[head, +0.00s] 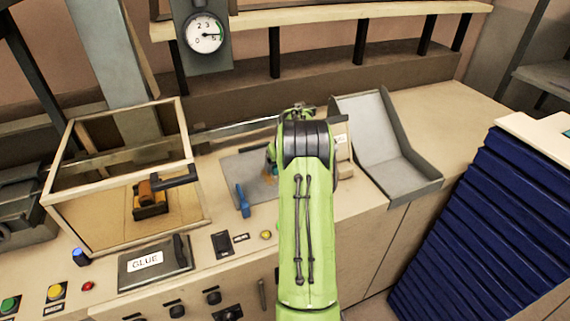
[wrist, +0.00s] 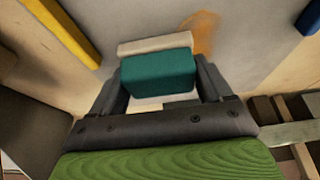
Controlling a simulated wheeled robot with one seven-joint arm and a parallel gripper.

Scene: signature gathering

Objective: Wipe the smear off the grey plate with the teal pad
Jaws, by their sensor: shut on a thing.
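The teal pad (wrist: 157,74) is a block with a pale layer along its far side, and it sits between the fingers of my gripper (wrist: 160,80) in the wrist view. The grey plate (wrist: 255,60) lies beyond and under the pad. An orange-brown smear (wrist: 205,32) shows on the plate just past the pad's upper right corner; part of it may be hidden behind the pad. In the head view my green arm covers much of the plate (head: 232,165) and hides most of the gripper. I cannot tell whether the pad touches the plate.
A blue-handled item (head: 243,201) lies at the plate's front left. A glass-sided case (head: 95,222) stands to the left, and a grey tray (head: 392,165) to the right. A GLUE-labelled box (head: 135,276) and buttons line the front. A yellow bar (wrist: 66,30) shows in the wrist view.

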